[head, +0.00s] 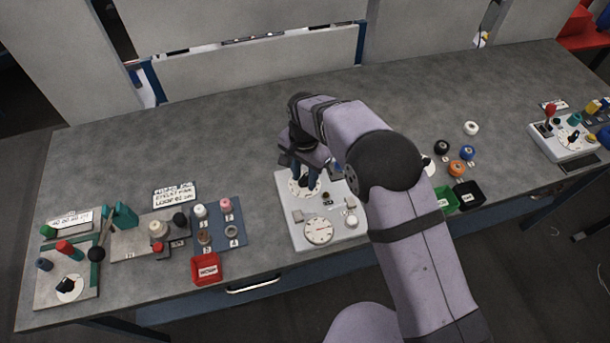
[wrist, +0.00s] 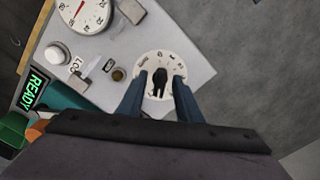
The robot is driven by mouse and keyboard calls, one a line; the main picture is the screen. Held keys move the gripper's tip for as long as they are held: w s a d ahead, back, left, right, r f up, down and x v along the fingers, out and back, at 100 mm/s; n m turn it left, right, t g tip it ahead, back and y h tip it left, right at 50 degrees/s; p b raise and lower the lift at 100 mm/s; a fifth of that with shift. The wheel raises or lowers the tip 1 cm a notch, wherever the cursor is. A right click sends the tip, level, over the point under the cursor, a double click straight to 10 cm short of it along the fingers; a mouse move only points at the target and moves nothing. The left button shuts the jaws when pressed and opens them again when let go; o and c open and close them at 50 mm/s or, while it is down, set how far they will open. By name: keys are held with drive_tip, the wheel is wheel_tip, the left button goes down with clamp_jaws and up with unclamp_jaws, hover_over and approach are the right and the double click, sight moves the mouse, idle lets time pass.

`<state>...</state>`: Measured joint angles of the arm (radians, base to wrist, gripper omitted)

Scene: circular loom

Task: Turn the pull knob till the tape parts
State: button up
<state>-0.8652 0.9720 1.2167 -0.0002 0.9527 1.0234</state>
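The black knob (wrist: 160,82) stands at the centre of a round white dial with marks (wrist: 148,64) in the wrist view. My gripper (wrist: 160,76) is above the dial, its two blue fingers spread on either side of the knob. A gap shows between each finger and the knob. In the head view my gripper (head: 304,172) is over the white dial (head: 296,187) on the pale tester plate (head: 290,215), and my arm hides part of the plate. A pressure-style gauge (wrist: 86,14) with a red needle sits on the same plate. I cannot make out the tape.
A white round cap (wrist: 57,52) and a grey block (wrist: 101,67) stand on the plate. A green READY display (wrist: 35,90) is at left. In the head view, a red bin (head: 206,270) and a green bin (head: 446,199) flank the plate. The table behind is clear.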

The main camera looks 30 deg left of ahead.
sight(304, 177)
wheel_tip(304, 177, up, 7)
drive_tip(key=p, duration=0.4)
drive_tip(key=shift+p, duration=0.35)
idle(0.3)
drive_tip(key=w+d+r+b, duration=0.1)
drive_tip(key=d+r+b, duration=0.1)
drive_tip(key=d, duration=1)
drive_tip(key=w+d+r+b, duration=0.1)
drive_tip(key=d+r, duration=0.2)
drive_tip(key=d, duration=1)
drive_tip(key=s+d+f+n+b, duration=0.1)
drive_tip(key=s+d+f+b, duration=0.1)
drive_tip(key=s+d, duration=1.2)
drive_tip(key=shift+s+d+f+n, duration=0.3)
drive_tip(key=shift+d+n, duration=0.1)
drive_tip(key=shift+d, duration=0.4)
